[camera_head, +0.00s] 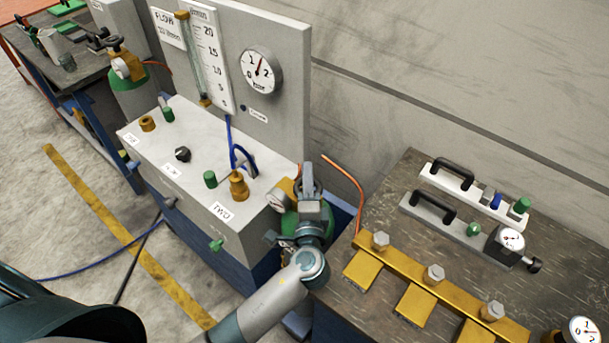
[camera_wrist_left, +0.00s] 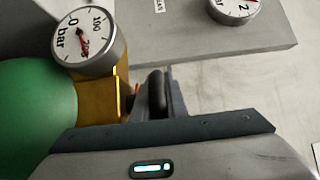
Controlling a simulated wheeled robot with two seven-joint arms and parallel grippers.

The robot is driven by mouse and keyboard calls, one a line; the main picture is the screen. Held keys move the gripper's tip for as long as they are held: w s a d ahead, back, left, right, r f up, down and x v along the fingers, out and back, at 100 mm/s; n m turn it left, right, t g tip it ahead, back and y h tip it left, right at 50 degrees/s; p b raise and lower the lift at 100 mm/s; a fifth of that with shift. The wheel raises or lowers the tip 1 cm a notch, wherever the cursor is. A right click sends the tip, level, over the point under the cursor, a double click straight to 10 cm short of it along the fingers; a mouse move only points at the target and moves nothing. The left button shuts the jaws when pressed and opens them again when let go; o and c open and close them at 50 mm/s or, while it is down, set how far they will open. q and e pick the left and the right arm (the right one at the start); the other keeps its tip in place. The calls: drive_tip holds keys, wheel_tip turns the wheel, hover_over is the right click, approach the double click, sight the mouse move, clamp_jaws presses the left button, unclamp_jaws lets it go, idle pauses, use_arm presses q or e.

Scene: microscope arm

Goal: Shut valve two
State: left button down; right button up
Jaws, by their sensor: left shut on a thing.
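A green gas cylinder (camera_head: 290,224) stands at the right end of the grey flow box, near the label TWO (camera_head: 222,212). It carries a brass valve body (camera_head: 287,187) and a round gauge (camera_head: 276,201). In the left wrist view I see the green cylinder (camera_wrist_left: 35,115), the brass body (camera_wrist_left: 105,93), the gauge (camera_wrist_left: 90,42) and a black handwheel (camera_wrist_left: 155,93) edge-on. My left gripper (camera_head: 308,180) is at this valve, shut on the handwheel; its fingers partly hide it. My right gripper is not in view.
The flow box (camera_head: 200,155) bears brass and green fittings, a black knob and a blue hose. A second cylinder (camera_head: 132,98) stands at its far left end. A dark bench (camera_head: 380,205) at right holds a brass manifold (camera_head: 440,275) and handled blocks. A wall stands behind.

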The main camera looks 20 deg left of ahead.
use_arm(q)
drive_tip(key=d+m+h, duration=0.1)
drive_tip(key=m+h, duration=0.2)
drive_tip(key=h, duration=0.1)
drive_tip(key=m+h, duration=0.3)
drive_tip(key=h, duration=0.2)
drive_tip(key=d+m+h+p, duration=0.1)
drive_tip(key=m+h, duration=0.1)
drive_tip(key=h, duration=0.2)
drive_tip(key=shift+d+r+m+g, duration=0.1)
drive_tip(key=shift+d+m+g, duration=0.2)
drive_tip(key=shift+m, duration=0.1)
drive_tip(key=shift+d+m+h, duration=0.1)
drive_tip(key=shift+m+h, duration=0.2)
drive_tip(key=shift+h, duration=0.2)
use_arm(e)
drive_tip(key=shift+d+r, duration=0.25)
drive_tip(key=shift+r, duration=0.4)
use_arm(q)
drive_tip(key=shift+s+g, duration=0.1)
drive_tip(key=shift+g, duration=0.2)
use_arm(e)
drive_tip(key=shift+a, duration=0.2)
